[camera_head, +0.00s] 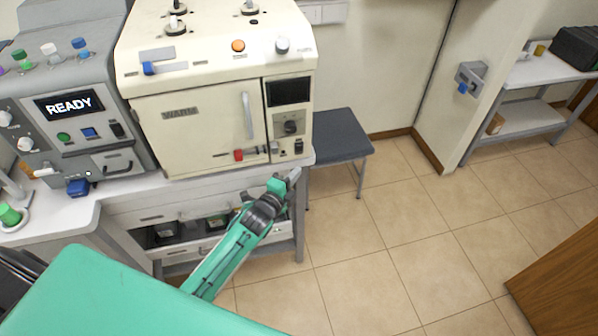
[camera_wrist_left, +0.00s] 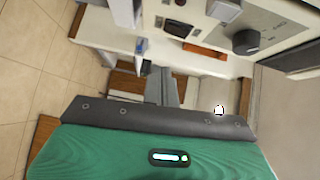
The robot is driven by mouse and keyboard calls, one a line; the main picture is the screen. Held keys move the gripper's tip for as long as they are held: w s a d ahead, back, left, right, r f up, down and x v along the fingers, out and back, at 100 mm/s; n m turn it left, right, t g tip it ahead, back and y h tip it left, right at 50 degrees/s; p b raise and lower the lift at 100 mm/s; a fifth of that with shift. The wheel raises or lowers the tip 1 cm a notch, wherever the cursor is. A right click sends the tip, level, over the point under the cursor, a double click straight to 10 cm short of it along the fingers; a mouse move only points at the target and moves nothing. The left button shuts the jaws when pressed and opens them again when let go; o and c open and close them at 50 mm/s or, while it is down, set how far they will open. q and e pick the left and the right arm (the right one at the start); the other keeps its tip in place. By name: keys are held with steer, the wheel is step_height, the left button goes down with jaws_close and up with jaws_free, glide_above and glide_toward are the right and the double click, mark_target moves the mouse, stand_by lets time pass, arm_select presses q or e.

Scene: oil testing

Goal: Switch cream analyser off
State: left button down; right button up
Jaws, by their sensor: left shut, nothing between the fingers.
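The cream analyser (camera_head: 205,120) stands on the bench in the head view, marked WARM on its front door. Its right panel has a dark screen, a round knob (camera_head: 290,126) and a small black switch (camera_head: 298,146) near the bottom. My left gripper (camera_head: 293,177) is shut and empty, just below and in front of the analyser's lower right corner, apart from the switch. In the left wrist view the shut fingers (camera_wrist_left: 160,78) point toward the bench edge, with the black switch (camera_wrist_left: 177,28) and dark knob (camera_wrist_left: 245,42) beyond. My right gripper is out of view.
A red lever (camera_head: 239,155) sits low on the analyser's front. A dark-topped stool or low table (camera_head: 340,137) stands to the right. Open tiled floor (camera_head: 400,240) lies to the right.

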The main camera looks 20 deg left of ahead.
arm_select(q)
steer(key=b+v, duration=0.2)
steer(key=v, duration=0.5)
steer(key=shift+f, duration=0.5)
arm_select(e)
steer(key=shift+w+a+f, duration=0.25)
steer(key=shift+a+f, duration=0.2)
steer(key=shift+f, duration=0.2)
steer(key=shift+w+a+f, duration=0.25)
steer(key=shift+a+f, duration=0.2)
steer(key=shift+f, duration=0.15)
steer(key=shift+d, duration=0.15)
arm_select(q)
steer(key=shift+a, duration=0.1)
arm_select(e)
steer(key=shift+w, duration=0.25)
